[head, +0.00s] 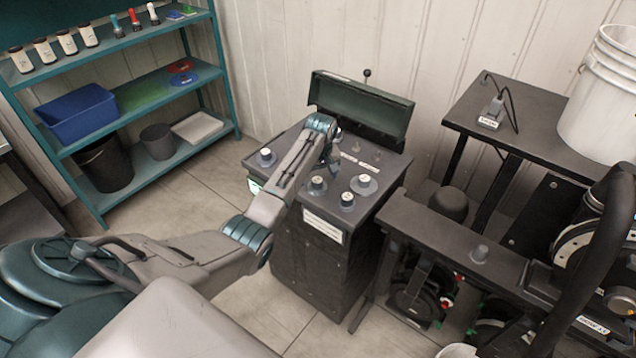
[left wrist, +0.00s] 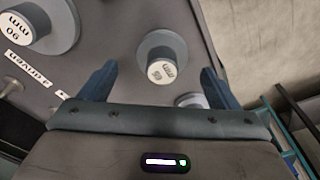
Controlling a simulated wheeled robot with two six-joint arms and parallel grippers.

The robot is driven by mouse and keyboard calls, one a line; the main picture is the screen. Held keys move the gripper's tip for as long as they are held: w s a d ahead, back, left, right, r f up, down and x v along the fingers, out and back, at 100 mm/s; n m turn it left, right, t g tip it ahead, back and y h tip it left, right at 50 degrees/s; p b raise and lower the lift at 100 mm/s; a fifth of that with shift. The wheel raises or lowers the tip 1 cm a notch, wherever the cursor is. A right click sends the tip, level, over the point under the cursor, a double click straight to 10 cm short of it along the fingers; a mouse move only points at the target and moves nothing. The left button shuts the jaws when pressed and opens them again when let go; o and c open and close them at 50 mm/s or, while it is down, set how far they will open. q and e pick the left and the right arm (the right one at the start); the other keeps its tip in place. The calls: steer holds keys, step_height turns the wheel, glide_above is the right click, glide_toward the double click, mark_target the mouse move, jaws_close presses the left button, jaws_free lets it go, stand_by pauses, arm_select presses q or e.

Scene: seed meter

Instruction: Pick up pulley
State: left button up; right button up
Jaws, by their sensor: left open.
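Several grey pulleys with white-labelled hubs stand on a dark cabinet top (head: 287,150). In the head view, one pulley (head: 265,157) is at the left, and others (head: 317,185), (head: 347,200), (head: 364,183) are nearer the front. My left gripper (head: 332,166) points down over the cabinet top, partly hidden by its own arm. In the left wrist view, the left gripper (left wrist: 158,67) is open and empty, with a pulley (left wrist: 162,58) showing between its fingers. A wider pulley (left wrist: 30,25) is at upper left, and another (left wrist: 191,100) is partly hidden by the gripper.
A raised green lid (head: 362,105) stands at the cabinet's back. A teal shelf (head: 150,95) with a blue bin (head: 76,112) is at left. A black machine frame (head: 440,228) stands close at right, and a white bucket (head: 600,100) is on the back-right table (head: 520,98).

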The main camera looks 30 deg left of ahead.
arm_select(q)
step_height(320, 180, down, 2)
steer(key=shift+a, duration=0.1)
steer(key=shift+f, duration=0.25)
steer(key=c, duration=1.1)
arm_select(e)
steer(key=shift+w+a+r, duration=0.2)
steer(key=shift+w+r, duration=0.05)
steer(key=shift+r, duration=0.35)
arm_select(q)
steer(key=shift+r, duration=0.15)
arm_select(e)
steer(key=shift+f, duration=0.15)
